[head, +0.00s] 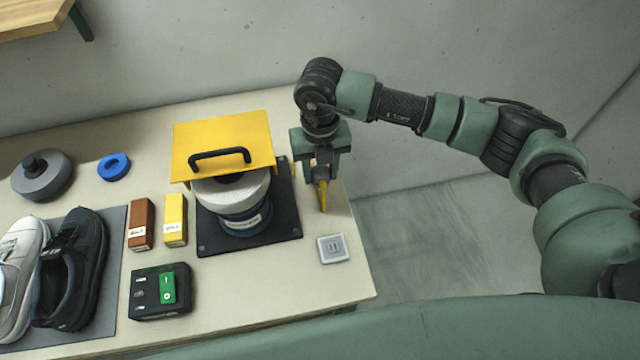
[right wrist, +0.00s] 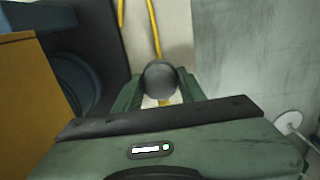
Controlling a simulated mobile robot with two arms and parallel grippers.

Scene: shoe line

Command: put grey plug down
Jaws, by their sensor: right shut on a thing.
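The grey plug (right wrist: 160,79) shows in the right wrist view as a rounded grey end between my right gripper's fingers (right wrist: 160,92). A yellow cable (right wrist: 154,30) shows just beyond it. In the head view my right gripper (head: 320,172) points down over the right end of the table, beside the machine with the yellow guard. There the plug is mostly hidden by the fingers, and a yellow piece (head: 322,195) hangs below them. I cannot tell whether the plug touches the table. My left gripper is not in view.
A light grey socket plate (head: 332,248) lies near the table's right edge. The machine's black base (head: 285,225) and yellow guard (head: 222,135) stand just left of the gripper. A switch box (head: 145,300), two small boxes and shoes are further left. The table between gripper and socket is clear.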

